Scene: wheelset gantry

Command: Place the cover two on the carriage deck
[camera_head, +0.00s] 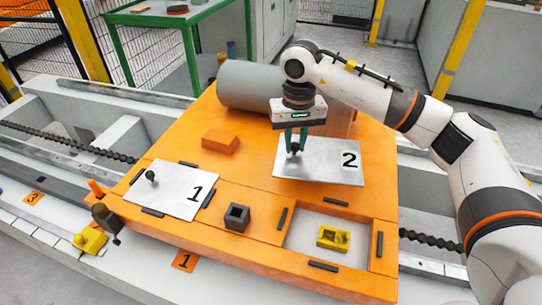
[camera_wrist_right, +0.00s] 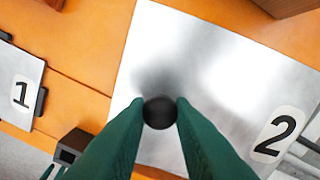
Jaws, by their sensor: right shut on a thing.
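Cover two (camera_head: 318,172) is a flat grey metal plate marked 2, with a dark round knob. My right gripper (camera_head: 296,150) is shut on that knob; the knob (camera_wrist_right: 159,112) shows between the green fingers in the right wrist view, with the plate (camera_wrist_right: 215,70) beneath. The cover is over the orange carriage deck (camera_head: 255,165), behind an uncovered recess (camera_head: 300,240) at the front right. I cannot tell whether it touches the deck. My left gripper is not in view.
Cover one (camera_head: 172,190) lies at the front left of the deck. A dark square block (camera_head: 237,217) stands between it and the recess, which holds a yellow part (camera_head: 333,237). An orange block (camera_head: 220,141) and a grey cylinder (camera_head: 250,86) are farther back.

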